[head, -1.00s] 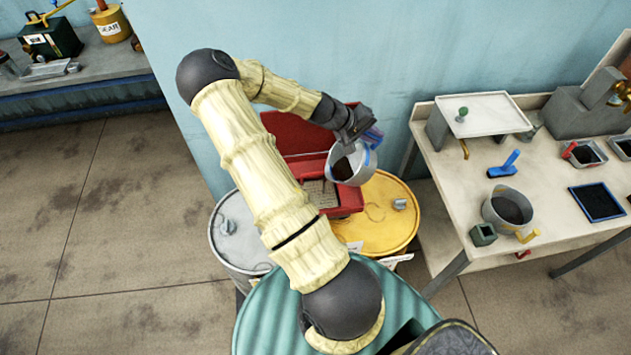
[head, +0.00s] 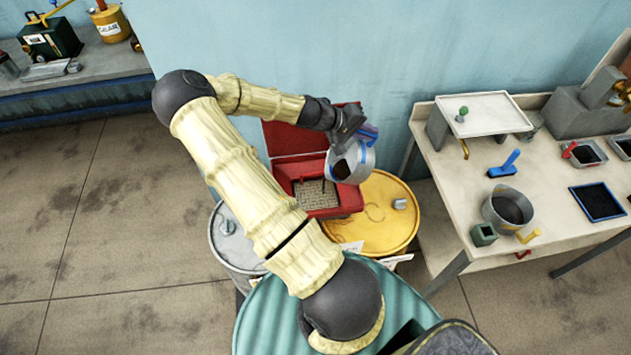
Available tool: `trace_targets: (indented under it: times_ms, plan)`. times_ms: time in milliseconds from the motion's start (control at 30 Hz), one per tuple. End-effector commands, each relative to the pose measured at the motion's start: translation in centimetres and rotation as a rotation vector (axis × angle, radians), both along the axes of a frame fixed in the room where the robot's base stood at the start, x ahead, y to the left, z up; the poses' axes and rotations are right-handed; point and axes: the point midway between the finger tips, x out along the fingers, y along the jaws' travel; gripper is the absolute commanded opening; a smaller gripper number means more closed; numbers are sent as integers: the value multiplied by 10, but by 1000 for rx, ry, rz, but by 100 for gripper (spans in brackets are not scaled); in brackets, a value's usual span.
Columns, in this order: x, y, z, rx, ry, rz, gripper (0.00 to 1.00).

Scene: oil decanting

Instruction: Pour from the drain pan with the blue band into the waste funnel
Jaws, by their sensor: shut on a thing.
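The drain pan with the blue band (head: 360,158) is a grey round pan with a blue handle and dark contents. My gripper (head: 362,136) is shut on its blue handle and holds it in the air. The pan is tilted, with its mouth facing left and down. The red waste funnel (head: 345,198) is a square box with a raised lid and a grate inside. It sits on the drums, below and to the left of the pan. I cannot make out a stream of oil between them.
The funnel stands by a yellow drum (head: 398,222) and a grey drum (head: 232,245). On the workbench (head: 465,190) at right stand another grey pan with a yellow handle (head: 507,208), a blue-edged tray (head: 597,202) and a raised white tray (head: 485,113).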

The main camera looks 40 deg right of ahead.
Motion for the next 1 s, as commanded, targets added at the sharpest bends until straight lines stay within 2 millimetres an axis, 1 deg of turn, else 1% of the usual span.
trace_targets:
  times_ms: [1000]
  plan:
    - [10, 18, 14, -111, 55, 1, 0]
